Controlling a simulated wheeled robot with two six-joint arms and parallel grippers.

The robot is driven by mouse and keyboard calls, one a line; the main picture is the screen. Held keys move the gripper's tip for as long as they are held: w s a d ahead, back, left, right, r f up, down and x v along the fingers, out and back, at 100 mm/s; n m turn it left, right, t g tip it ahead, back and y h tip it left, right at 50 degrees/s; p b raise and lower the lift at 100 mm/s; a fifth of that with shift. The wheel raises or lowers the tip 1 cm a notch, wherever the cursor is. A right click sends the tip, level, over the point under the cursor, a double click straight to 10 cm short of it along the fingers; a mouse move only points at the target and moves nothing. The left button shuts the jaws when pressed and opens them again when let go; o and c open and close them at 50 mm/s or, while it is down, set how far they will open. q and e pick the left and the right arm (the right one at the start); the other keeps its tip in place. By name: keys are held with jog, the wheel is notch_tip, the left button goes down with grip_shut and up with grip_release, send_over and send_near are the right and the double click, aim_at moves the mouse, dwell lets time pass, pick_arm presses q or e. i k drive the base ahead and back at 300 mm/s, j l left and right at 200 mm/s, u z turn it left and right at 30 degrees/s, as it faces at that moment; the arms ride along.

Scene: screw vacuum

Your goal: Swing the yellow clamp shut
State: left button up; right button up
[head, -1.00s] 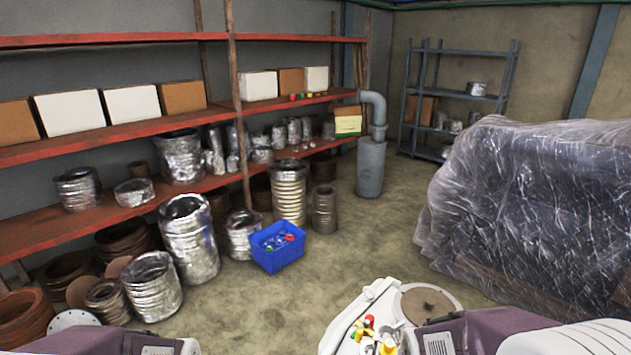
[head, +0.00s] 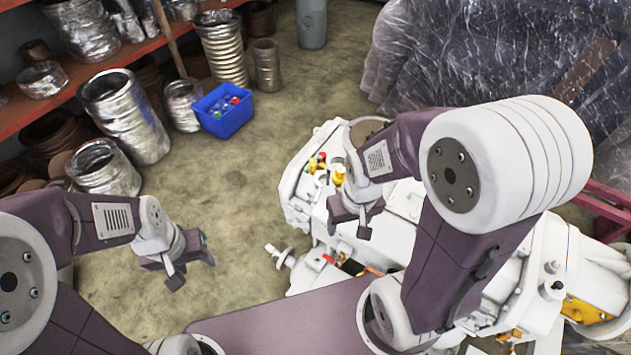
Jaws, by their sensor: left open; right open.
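The white vacuum machine (head: 300,190) stands at the right centre. Small yellow parts (head: 338,177) show on its top left, beside red and green caps, close to my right gripper. An orange-yellow part (head: 372,270) lies lower on the machine, partly behind my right arm. I cannot tell which of these is the yellow clamp, or how it is swung. My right gripper (head: 348,230) is open and empty over the machine's left part. My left gripper (head: 192,270) is open and empty over the floor, left of the machine. My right arm hides much of the machine.
A blue crate (head: 222,118) with small coloured items stands on the floor at upper centre. Foil-wrapped ducts (head: 128,115) and red shelves line the left. A plastic-covered stack (head: 470,60) is at the back right. The floor left of the machine is clear.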

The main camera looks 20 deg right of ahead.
aim_at(322, 175)
jog(key=i+j+z, duration=0.1)
jog(key=j+z, duration=0.15)
jog(key=z, duration=0.15)
jog(key=i+j+z, duration=0.1)
jog(key=j+z, duration=0.45)
jog(key=z, duration=0.25)
jog(key=j+z, duration=0.4)
jog(key=k, duration=0.3)
jog(key=i+u, duration=0.1)
jog(key=u, duration=0.95)
